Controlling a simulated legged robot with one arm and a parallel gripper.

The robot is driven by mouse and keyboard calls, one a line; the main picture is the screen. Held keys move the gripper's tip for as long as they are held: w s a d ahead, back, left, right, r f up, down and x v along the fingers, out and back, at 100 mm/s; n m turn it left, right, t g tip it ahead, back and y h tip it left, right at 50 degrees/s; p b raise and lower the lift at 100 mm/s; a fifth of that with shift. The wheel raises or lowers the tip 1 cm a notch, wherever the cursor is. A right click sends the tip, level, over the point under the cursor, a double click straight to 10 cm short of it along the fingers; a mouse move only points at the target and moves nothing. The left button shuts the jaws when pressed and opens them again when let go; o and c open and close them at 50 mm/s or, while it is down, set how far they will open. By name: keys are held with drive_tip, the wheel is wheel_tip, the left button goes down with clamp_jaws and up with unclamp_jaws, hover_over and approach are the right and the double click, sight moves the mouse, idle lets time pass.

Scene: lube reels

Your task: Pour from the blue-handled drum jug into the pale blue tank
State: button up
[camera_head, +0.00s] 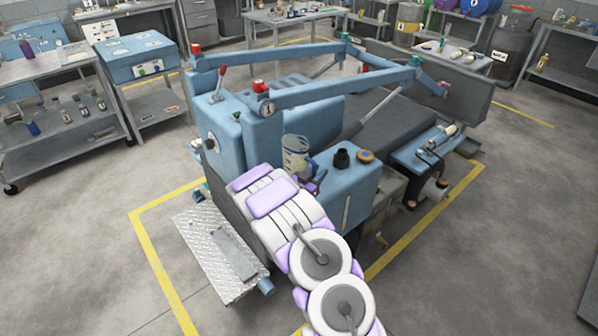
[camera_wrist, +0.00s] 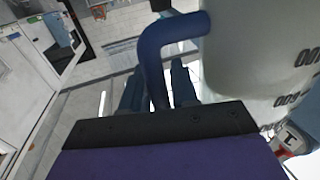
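The drum jug (camera_head: 295,152) is a clear, greyish measuring jug with a blue handle. It looks upright over the left part of the pale blue tank (camera_head: 345,197); I cannot tell whether its base touches. The tank's top has a black filler neck (camera_head: 341,159), right of the jug. My gripper (camera_head: 314,186) is at the jug's handle side, partly hidden by my arm. In the wrist view, the blue handle (camera_wrist: 153,55) passes between the fingers of my gripper (camera_wrist: 158,88), which look closed on it. The jug's marked wall (camera_wrist: 245,50) fills the upper right. Its contents are unclear.
A brass-coloured cap (camera_head: 366,156) lies on the tank top, right of the neck. Blue lift arms (camera_head: 340,88) rise behind. A blue side shelf (camera_head: 430,150) with tools is at right. A metal tread plate (camera_head: 222,255) lies left of my arm. Open floor surrounds the yellow line.

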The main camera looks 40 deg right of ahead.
drive_tip(key=shift+c, duration=0.3)
clamp_jaws()
drive_tip(key=shift+a, duration=0.1)
idle(1.0)
